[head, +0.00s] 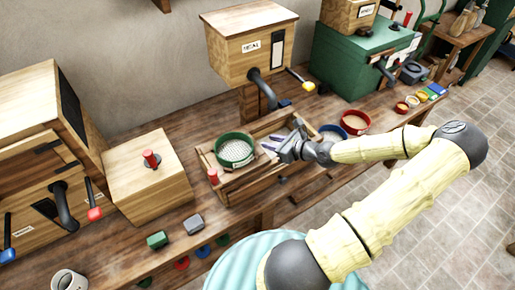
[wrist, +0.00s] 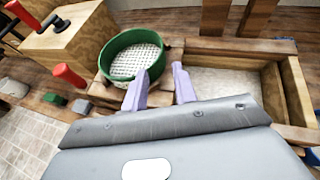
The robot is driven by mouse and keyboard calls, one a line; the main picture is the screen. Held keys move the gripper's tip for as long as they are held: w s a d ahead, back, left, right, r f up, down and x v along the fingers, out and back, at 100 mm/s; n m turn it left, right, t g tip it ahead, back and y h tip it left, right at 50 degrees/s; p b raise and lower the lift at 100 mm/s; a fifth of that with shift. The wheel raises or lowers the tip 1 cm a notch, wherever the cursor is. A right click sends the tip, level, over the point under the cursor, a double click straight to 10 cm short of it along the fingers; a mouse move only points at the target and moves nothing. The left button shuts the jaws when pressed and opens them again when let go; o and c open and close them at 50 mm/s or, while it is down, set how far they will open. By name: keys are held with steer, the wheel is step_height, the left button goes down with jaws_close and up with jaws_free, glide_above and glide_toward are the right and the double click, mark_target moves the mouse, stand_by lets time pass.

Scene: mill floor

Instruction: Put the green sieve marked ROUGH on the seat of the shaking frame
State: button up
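The green sieve (head: 235,150) has a round rim and pale mesh. It sits level at the left end of the wooden shaking frame (head: 246,186). In the wrist view the green sieve (wrist: 109,69) is upper left of centre; no ROUGH marking is readable. My gripper (head: 270,147) is just right of the sieve, its lilac fingers pointing at it. In the wrist view my gripper (wrist: 160,68) is open, with nothing seen held. The left finger overlaps the near right rim and the right finger is outside it. Whether they touch the rim is unclear.
A blue-rimmed sieve (head: 333,131) and a red-rimmed one (head: 355,122) stand right of the frame. A MEAL box (head: 236,46) with a spout rises behind. A red post (head: 212,176) stands at the frame's left corner. A wooden box (head: 148,182) with a red handle is left.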

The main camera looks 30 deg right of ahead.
mark_target(247, 161)
steer(key=a+f+n+g, duration=0.1)
steer(key=a+n, duration=0.1)
steer(key=a+f+n+g, duration=0.1)
steer(key=a+n+g, duration=0.1)
steer(key=s+a+f+n+g, duration=0.1)
steer(key=a+n, duration=0.1)
steer(key=shift+a+f+n, duration=0.15)
steer(key=shift+f+n, duration=0.05)
steer(key=shift+n, duration=0.1)
steer(key=s+a+r+n+g+h, duration=0.2)
steer(key=a+r+n, duration=0.5)
steer(key=n, duration=0.5)
steer(key=s+a+r+n+g+h, duration=0.2)
steer(key=s+a+r+n, duration=0.5)
steer(key=n, duration=0.6)
steer(key=shift+s+a+r+g+h, duration=0.15)
steer(key=shift+a+r+g+h, duration=0.15)
steer(key=shift+a+r+g, duration=0.5)
